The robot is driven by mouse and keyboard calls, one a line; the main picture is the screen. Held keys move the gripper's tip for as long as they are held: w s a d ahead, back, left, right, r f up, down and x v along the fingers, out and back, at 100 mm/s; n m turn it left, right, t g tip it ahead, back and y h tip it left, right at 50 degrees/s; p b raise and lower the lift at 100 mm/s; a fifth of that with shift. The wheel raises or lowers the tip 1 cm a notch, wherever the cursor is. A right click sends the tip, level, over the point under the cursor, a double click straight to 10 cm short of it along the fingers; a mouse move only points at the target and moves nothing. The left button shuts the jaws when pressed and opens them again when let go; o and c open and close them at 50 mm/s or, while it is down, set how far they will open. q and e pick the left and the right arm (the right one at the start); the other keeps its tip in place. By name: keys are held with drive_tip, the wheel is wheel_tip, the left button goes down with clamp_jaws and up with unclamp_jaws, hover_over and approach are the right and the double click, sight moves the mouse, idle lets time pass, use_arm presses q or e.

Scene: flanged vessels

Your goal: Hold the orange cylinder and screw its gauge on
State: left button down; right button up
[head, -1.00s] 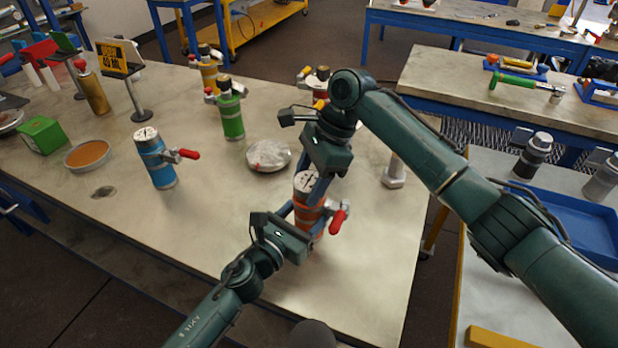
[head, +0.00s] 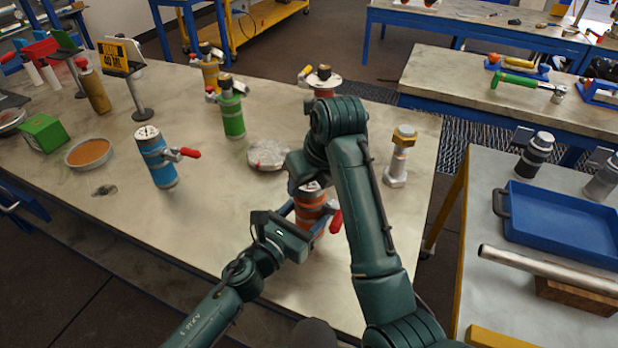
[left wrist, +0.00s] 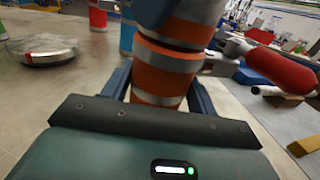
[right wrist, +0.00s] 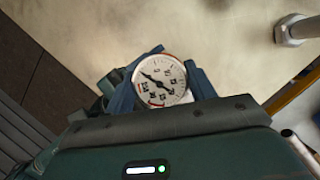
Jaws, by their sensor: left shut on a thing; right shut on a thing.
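The orange cylinder (head: 309,209), with grey bands and a red-handled side valve (head: 336,221), stands upright near the table's front edge. My left gripper (head: 302,217) is shut around its body; the left wrist view shows the orange body (left wrist: 163,72) between the fingers (left wrist: 163,95). The white-faced gauge (right wrist: 160,80) is at the cylinder's top, dial up. My right gripper (right wrist: 162,88) is shut on the gauge from above, one finger each side. In the head view my right arm partly hides the gauge (head: 311,187). The joint between gauge and cylinder is hidden.
A blue cylinder (head: 156,158) with its gauge stands to the left, a green one (head: 231,112) behind. A round silver disc (head: 267,155) lies just behind the orange cylinder. A large bolt (head: 400,157) stands to the right. The table's front left is mostly clear.

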drive_tip(key=shift+r, duration=0.1)
drive_tip(key=o, duration=1)
drive_tip(key=shift+r, duration=2.25)
drive_tip(key=shift+a, duration=0.1)
